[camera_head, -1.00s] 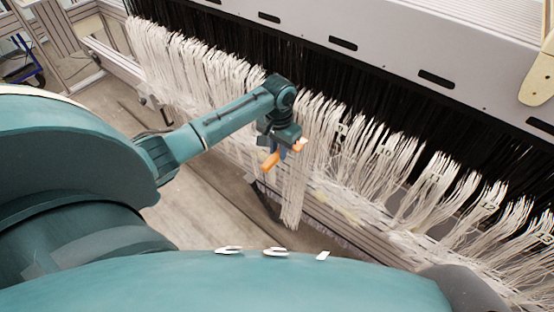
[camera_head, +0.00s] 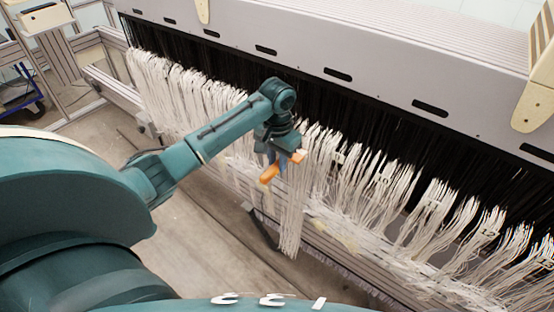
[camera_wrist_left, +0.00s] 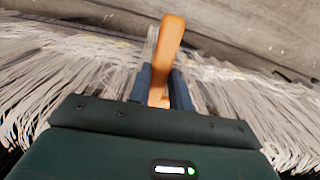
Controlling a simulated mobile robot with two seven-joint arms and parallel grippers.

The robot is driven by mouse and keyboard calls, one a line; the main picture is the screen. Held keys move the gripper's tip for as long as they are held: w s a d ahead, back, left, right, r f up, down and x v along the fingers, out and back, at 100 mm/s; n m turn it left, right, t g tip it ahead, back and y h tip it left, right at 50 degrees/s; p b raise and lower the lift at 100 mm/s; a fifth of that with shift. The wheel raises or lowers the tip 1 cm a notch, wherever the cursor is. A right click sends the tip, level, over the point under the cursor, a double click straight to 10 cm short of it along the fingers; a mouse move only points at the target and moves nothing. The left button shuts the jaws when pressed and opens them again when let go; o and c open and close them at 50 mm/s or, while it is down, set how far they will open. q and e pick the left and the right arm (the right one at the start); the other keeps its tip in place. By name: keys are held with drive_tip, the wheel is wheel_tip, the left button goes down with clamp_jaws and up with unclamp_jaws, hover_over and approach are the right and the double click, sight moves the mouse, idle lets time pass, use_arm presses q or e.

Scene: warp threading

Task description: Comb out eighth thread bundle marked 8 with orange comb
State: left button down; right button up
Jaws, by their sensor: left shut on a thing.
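An orange comb (camera_head: 269,174) is held in my left gripper (camera_head: 274,158), in the middle of the head view. In the left wrist view the comb (camera_wrist_left: 168,45) sticks out from between the two dark blue fingers of the gripper (camera_wrist_left: 162,85), which are shut on it. White thread bundles (camera_head: 292,205) hang right beside the comb and gripper. Whether the comb's teeth are in the threads cannot be told. Small number tags show on bundles to the right, but the mark 8 is not legible. My right gripper is not in view.
A long grey machine housing (camera_head: 380,85) with dark slots runs along the back above black threads. More white bundles (camera_head: 180,85) hang to the left. A metal rail (camera_head: 345,245) runs below the threads. Open floor (camera_head: 190,220) lies in front.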

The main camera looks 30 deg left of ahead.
use_arm(q)
drive_tip(key=shift+w, duration=0.45)
idle(1.1)
drive_tip(key=shift+f, duration=1.8)
wheel_tip(320, 180, down, 22)
drive_tip(key=w+b, duration=0.1)
drive_tip(key=b, duration=0.9)
drive_tip(key=shift+r, duration=0.2)
drive_tip(key=shift+w+d, duration=0.1)
